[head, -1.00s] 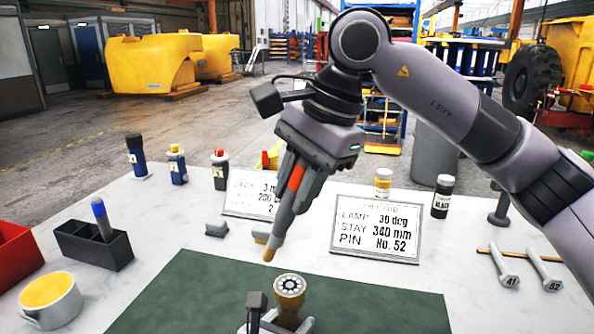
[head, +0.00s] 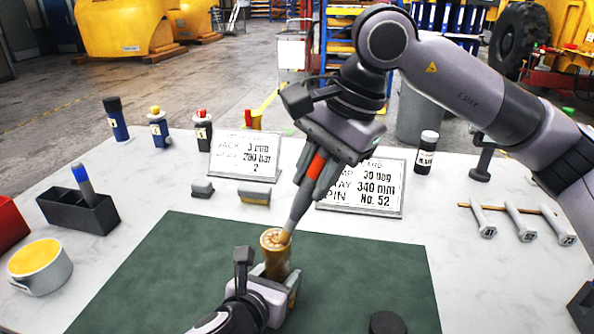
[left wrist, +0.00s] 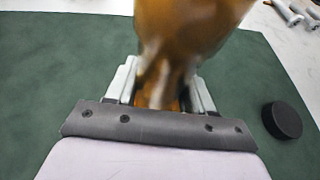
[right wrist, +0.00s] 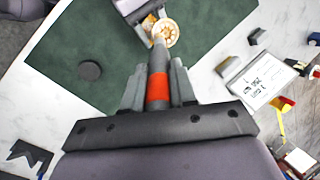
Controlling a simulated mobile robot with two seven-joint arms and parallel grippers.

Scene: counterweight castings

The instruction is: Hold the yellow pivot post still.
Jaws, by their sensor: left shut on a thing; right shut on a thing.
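The yellow-brown pivot post (head: 273,262) stands upright over the green mat (head: 190,265). My left gripper (head: 277,287) is shut around its lower part; the left wrist view shows the post (left wrist: 185,35) between the two jaws (left wrist: 160,90). My right gripper (head: 316,178) is shut on a grey brush-like tool (right wrist: 158,92) with a red band. The tool slants down, and its tan tip is at the post's top face, seemingly touching it. The right wrist view shows that patterned orange and pale face (right wrist: 165,32). The post's foot is hidden by my left gripper.
A black round puck (head: 387,323) lies on the mat's near right. Two cards (head: 245,157) (head: 365,188) stand behind the mat. A cup (head: 40,268) and a dark holder (head: 78,212) are at left, numbered pins (head: 520,222) at right. The mat's left side is clear.

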